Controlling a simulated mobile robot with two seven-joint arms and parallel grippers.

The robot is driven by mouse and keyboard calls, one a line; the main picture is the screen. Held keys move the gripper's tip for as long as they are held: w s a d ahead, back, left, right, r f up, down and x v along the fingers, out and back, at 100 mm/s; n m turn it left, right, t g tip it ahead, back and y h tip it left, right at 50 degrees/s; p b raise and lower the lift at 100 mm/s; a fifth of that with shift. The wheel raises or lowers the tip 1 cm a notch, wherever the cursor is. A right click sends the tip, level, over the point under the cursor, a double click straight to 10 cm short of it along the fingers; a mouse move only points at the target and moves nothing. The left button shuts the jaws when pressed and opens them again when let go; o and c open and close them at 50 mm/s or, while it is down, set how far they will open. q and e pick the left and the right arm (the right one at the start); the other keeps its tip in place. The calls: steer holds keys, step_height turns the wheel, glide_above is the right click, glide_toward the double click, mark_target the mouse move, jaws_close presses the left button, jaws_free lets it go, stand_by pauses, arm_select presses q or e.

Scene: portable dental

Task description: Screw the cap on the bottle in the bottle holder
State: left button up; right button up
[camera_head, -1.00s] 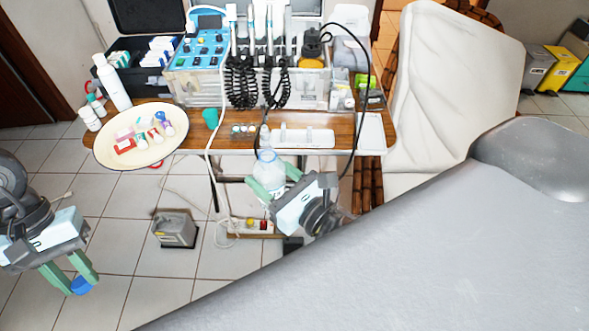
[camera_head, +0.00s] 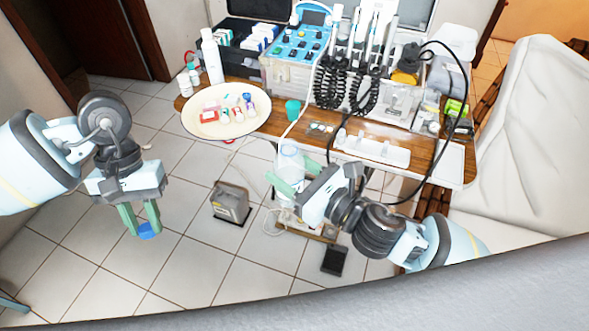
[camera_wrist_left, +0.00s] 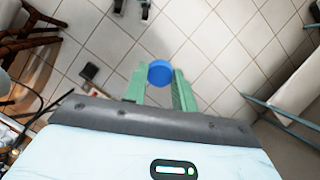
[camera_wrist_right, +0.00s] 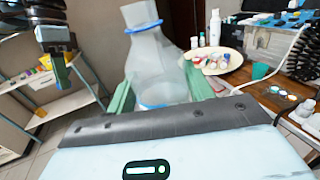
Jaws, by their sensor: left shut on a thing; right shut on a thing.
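The blue cap (camera_head: 147,231) is between the fingertips of my left gripper (camera_head: 140,220), which is shut on it over the floor at the left. The left wrist view shows the cap (camera_wrist_left: 159,72) held at the finger ends. My right gripper (camera_head: 290,185) is shut on a clear bottle (camera_head: 290,163) in front of the table. The right wrist view shows the bottle (camera_wrist_right: 155,65) upright or slightly tilted between the green fingers, with a blue ring at its neck and no cap on its mouth. The two grippers are well apart. I cannot make out a bottle holder.
A grey box (camera_head: 230,203) stands on the floor. Open air separates my arms.

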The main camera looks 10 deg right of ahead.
arm_select(q)
steer(key=w+d+r+m+t, duration=0.1)
steer(key=w+d+r+m, duration=0.2)
steer(key=d, duration=0.4)
steer(key=w+d+r+t, duration=0.1)
steer(key=w+d+r, duration=0.2)
steer(key=d+r, duration=0.35)
step_height(320, 180, up, 8)
steer(key=m+t, duration=0.2)
steer(key=m, duration=0.1)
glide_above(289, 173)
steer(key=w, duration=0.2)
steer(key=shift+w+d+r, duration=0.15)
steer(key=shift+w+d, duration=0.05)
steer(key=shift+d, duration=0.05)
steer(key=shift+f, duration=2)
steer(key=shift+f, duration=0.1)
steer(key=shift+f, duration=0.8)
steer(key=shift+f, duration=0.6)
steer(key=m, duration=0.6)
steer(key=shift+a+m, duration=0.1)
steer(key=shift+m, duration=0.2)
